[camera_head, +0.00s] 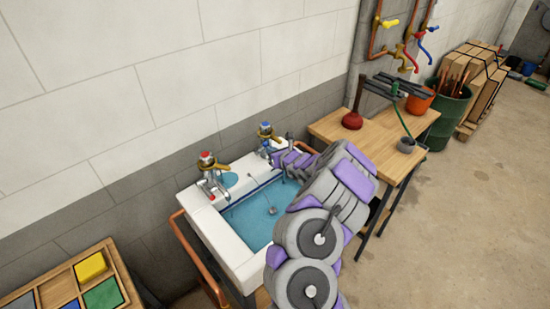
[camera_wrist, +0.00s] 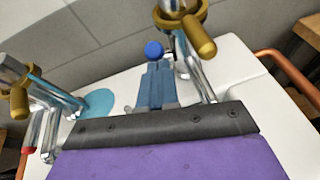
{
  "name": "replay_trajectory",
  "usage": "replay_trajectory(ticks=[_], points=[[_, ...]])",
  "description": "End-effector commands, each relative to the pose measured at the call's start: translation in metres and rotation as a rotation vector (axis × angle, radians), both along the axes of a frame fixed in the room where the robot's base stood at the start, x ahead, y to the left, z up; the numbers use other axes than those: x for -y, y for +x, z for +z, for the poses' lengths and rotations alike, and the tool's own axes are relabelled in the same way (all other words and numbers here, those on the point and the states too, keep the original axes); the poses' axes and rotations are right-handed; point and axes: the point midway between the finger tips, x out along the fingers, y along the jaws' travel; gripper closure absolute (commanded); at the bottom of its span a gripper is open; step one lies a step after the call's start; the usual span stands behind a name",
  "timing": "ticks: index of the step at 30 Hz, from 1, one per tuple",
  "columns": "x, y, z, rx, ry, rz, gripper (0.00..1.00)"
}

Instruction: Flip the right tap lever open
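The right tap (camera_head: 266,132) has a blue top and a brass handle. It stands on the back rim of the white sink (camera_head: 238,262). In the wrist view its chrome body and brass handle (camera_wrist: 198,35) show just beyond my gripper, at upper right. The left tap (camera_head: 208,172) has a red top. It also shows at the left of the wrist view (camera_wrist: 20,95). A blue ball (camera_wrist: 153,50) shows left of the right tap's body; what it belongs to is unclear. My gripper (camera_head: 278,156) is beside the right tap. I cannot tell its opening or any contact.
Blue water (camera_head: 245,222) fills the basin. A copper rail (camera_head: 200,262) runs along the sink's left side. A wooden table (camera_head: 375,140) with a plunger (camera_head: 352,120) stands to the right. A sorting tray (camera_head: 122,275) stands at lower left.

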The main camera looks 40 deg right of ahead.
Motion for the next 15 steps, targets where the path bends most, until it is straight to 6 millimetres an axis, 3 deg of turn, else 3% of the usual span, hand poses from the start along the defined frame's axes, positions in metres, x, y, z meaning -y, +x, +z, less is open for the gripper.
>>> replay_trajectory(ticks=[1,3,15], points=[[-0.0019,0.0033,0.0109,-0.032,-0.006,0.004,1.0],[-0.002,0.0029,0.0139,-0.081,-0.008,0.002,1.0],[-0.0011,0.0024,0.0149,-0.158,-0.014,-0.001,1.0]])
